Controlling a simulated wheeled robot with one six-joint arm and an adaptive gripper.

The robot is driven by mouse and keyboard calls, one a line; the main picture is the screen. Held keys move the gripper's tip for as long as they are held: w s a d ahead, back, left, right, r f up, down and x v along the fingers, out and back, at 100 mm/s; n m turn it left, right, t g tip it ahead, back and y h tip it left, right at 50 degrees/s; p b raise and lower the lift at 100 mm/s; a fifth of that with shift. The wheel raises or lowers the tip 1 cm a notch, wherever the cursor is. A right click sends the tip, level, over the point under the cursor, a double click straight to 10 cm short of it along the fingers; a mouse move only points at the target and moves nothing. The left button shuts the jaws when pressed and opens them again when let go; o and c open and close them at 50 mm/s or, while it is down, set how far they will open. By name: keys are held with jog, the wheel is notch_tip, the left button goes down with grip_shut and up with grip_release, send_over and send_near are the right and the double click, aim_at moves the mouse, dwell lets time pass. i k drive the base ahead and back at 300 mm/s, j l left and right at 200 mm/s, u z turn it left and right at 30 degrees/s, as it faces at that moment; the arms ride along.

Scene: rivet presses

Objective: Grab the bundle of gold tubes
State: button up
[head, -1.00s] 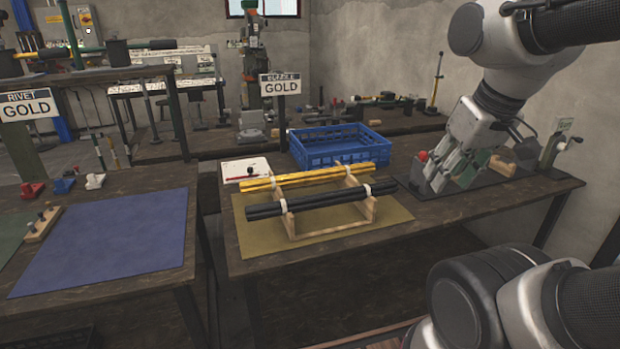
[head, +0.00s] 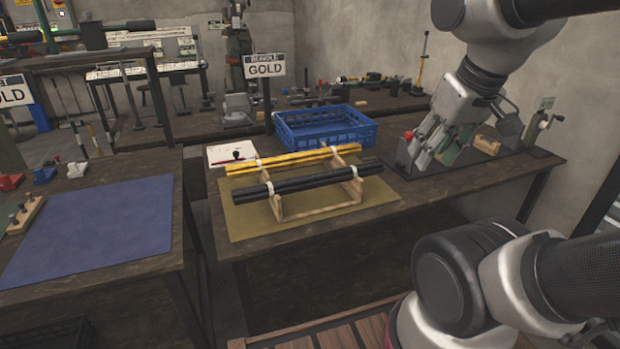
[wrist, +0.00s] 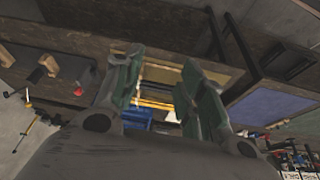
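The bundle of gold tubes (head: 297,160) lies across the back of a wooden cradle (head: 320,210), with white bands around it. A bundle of black tubes (head: 320,178) lies in front of it on the same cradle. In the wrist view the gold tubes (wrist: 155,104) show between the fingers, some way off. My gripper (head: 432,150) is open and empty, raised to the right of the cradle; in the wrist view its green-padded fingers (wrist: 155,88) stand wide apart. It touches neither bundle.
The cradle stands on an olive mat (head: 240,217) on the table. A blue crate (head: 325,130) is behind it, and a white sheet (head: 228,153) is at the back left. A sign reading GOLD (head: 265,68) stands behind. A crank device (head: 538,132) is at the right.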

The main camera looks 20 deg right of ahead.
aim_at(242, 169)
jog(key=i+l, duration=0.2)
jog(key=i, duration=0.2)
jog(key=i+l+u, duration=0.15)
jog(key=i, duration=0.25)
jog(key=l, duration=0.1)
